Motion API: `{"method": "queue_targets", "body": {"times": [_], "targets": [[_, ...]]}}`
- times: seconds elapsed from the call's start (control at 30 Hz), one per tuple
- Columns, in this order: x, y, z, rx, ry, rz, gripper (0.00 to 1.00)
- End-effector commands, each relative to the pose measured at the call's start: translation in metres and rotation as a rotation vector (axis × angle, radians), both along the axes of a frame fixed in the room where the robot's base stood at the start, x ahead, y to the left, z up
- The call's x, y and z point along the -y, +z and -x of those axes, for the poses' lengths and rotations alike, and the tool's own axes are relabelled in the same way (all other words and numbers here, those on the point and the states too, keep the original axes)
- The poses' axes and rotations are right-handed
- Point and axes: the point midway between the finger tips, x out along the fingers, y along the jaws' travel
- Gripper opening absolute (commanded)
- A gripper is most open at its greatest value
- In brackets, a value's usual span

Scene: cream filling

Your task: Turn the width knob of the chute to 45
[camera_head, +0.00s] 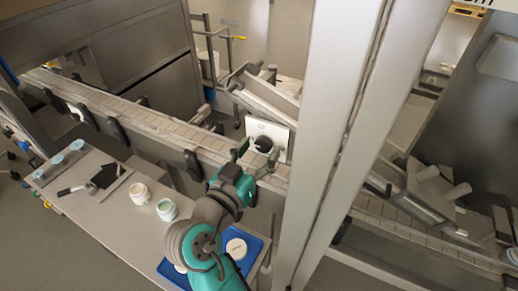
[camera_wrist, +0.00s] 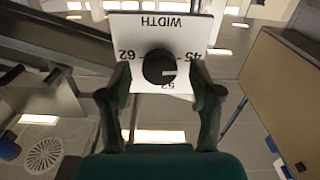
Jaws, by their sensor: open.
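The width knob (camera_wrist: 156,66) is a round black dial on a white panel (camera_wrist: 190,28) marked WIDTH, whose lettering is upside down in the wrist view. The marks 62, 45 and a partly hidden third number below surround it. A pale line on the knob runs toward the right, on the 45 side; its exact setting is hard to read. My gripper (camera_wrist: 161,84) is open, one finger on each side of the knob, with gaps visible. In the head view the knob (camera_head: 263,144) and panel (camera_head: 268,129) show just beyond my gripper (camera_head: 256,157).
A long conveyor (camera_head: 150,118) runs behind the grey table (camera_head: 105,215). Two open jars (camera_head: 140,193), a blue tray (camera_head: 172,270) with a white lid and a dark tool stand on the table. A thick pale post (camera_head: 325,130) rises right of my arm.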

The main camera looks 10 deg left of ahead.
Motion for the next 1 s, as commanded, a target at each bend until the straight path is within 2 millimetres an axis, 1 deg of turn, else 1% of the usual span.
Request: {"method": "queue_targets", "body": {"times": [0.13,0.37,0.4,0.47,0.5,0.57,0.6,0.63,0.77,1.0], "targets": [[0.0022,0.0001,-0.0055,0.000,0.000,0.000,0.64],[0.0022,0.0000,-0.0059,0.000,0.001,0.000,0.64],[0.0022,0.0000,-0.0059,0.000,0.001,0.000,0.59],[0.0021,0.0001,-0.0058,0.000,0.001,0.000,0.44],[0.0021,0.0000,-0.0058,0.000,0.001,0.000,0.34],[0.0021,0.0000,-0.0058,0.000,0.001,0.000,0.19],[0.0021,0.0000,-0.0058,0.000,0.001,0.000,0.09],[0.0021,0.0000,-0.0058,0.000,0.001,0.000,0.04],[0.0021,0.0000,-0.0058,-0.003,0.001,0.009,0.04],[0.0022,0.0000,-0.0058,-0.042,0.001,0.116,0.04]]}}
